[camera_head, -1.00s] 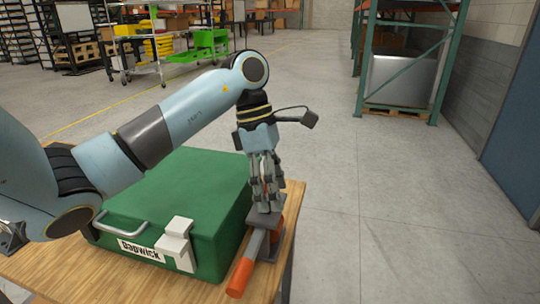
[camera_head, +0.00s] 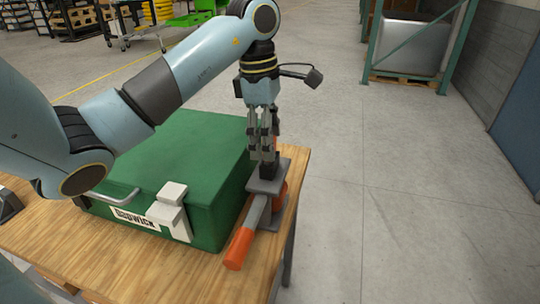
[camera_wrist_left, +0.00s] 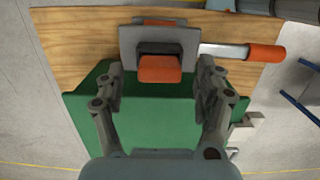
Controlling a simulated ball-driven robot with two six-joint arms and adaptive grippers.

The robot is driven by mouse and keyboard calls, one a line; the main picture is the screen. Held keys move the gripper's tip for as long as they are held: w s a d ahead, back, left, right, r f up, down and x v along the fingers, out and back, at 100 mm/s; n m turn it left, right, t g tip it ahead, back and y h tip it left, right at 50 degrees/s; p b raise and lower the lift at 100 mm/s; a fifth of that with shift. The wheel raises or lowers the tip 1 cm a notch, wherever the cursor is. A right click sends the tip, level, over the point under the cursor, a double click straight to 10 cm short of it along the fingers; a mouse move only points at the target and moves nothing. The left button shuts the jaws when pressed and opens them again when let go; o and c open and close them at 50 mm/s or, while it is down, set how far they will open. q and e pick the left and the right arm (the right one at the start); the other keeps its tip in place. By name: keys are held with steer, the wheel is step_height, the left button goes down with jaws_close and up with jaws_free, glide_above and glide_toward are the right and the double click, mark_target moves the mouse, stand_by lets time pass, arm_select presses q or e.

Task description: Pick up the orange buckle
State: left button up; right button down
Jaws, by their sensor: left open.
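The orange buckle shows in the wrist view as a small orange block (camera_wrist_left: 160,69) on a grey clamp fixture (camera_wrist_left: 184,40). It lies between the two fingers, with a gap on either side. In the head view my left gripper (camera_head: 263,148) points down over the clamp fixture (camera_head: 266,187) at the table's right edge. The same gripper in the wrist view (camera_wrist_left: 160,64) is open and empty. In the head view the fingers make the buckle hard to pick out. My right gripper is not in view.
A lever with an orange handle (camera_head: 239,248) runs from the fixture toward the front. A green case (camera_head: 180,150) with a pale latch (camera_head: 171,205) stands close on the left on the wooden table (camera_head: 110,262). Beyond the table's right edge is open floor (camera_head: 340,200).

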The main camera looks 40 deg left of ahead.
arm_select(q)
steer(key=shift+f, duration=0.85)
steer(key=c, duration=1.3)
steer(key=shift+w+r, duration=0.1)
